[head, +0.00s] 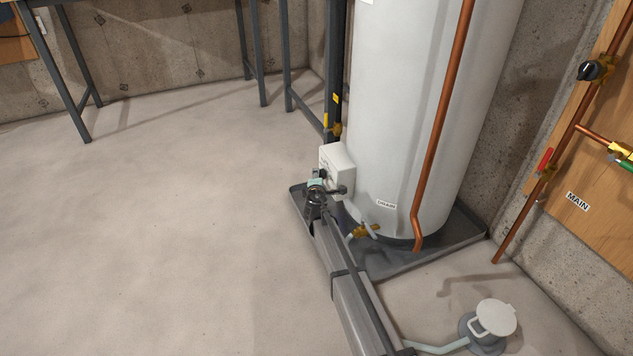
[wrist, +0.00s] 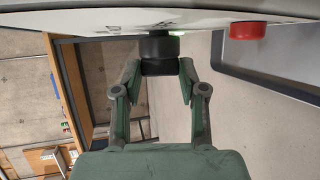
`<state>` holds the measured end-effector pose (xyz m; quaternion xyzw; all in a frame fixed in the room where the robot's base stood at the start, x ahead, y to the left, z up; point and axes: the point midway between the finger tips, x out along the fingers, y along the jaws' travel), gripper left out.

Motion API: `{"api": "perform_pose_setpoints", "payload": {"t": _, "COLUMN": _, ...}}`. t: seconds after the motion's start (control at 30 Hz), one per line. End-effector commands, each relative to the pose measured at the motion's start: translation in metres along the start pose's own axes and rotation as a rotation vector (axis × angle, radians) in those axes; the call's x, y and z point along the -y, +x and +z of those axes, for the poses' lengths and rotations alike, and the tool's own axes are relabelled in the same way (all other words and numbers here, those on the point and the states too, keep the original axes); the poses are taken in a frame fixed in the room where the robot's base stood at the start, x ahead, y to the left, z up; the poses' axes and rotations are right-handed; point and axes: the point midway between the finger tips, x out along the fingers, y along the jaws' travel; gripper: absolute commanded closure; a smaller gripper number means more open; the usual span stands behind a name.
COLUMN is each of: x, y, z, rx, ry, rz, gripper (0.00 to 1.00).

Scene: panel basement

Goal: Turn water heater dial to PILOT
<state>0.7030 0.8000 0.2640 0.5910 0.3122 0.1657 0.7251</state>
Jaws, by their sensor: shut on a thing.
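The white water heater (head: 405,110) stands at the centre right in the head view. Its white control box (head: 335,157) is low on the left side of the tank. In the wrist view the box's pale face (wrist: 100,20) runs across the top, with the black dial (wrist: 158,46) standing out from it. My gripper (wrist: 160,72) has one finger on each side of the dial and is shut on it. In the head view my gripper (head: 317,190) is at the box and hides part of its front. The dial's markings are not readable.
A red knob (wrist: 248,30) sits beside the dial. The heater stands in a grey drain pan (head: 460,241). A brass drain valve (head: 362,231) and copper pipe (head: 437,130) are close to my arm. A floor fitting (head: 493,318) stands at lower right. The left floor is clear.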

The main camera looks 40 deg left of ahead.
Motion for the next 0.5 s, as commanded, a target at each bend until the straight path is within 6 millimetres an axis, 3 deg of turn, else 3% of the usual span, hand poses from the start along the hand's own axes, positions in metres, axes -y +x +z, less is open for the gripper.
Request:
{"api": "perform_pose_setpoints", "payload": {"t": 0.4, "x": -0.0011, "y": 0.0031, "z": 0.0005, "rx": 0.001, "ry": 0.001, "rz": 0.004, "gripper": 0.93}}
{"api": "perform_pose_setpoints", "payload": {"t": 0.43, "x": -0.0011, "y": 0.0032, "z": 0.0005, "rx": 0.001, "ry": 0.001, "rz": 0.004, "gripper": 0.48}}
{"api": "perform_pose_setpoints", "payload": {"t": 0.47, "x": -0.0011, "y": 0.0031, "z": 0.0004, "rx": 0.001, "ry": 0.001, "rz": 0.004, "gripper": 0.37}}
{"api": "perform_pose_setpoints", "payload": {"t": 0.5, "x": -0.001, "y": 0.0029, "z": 0.0004, "rx": 0.001, "ry": 0.001, "rz": 0.003, "gripper": 0.33}}
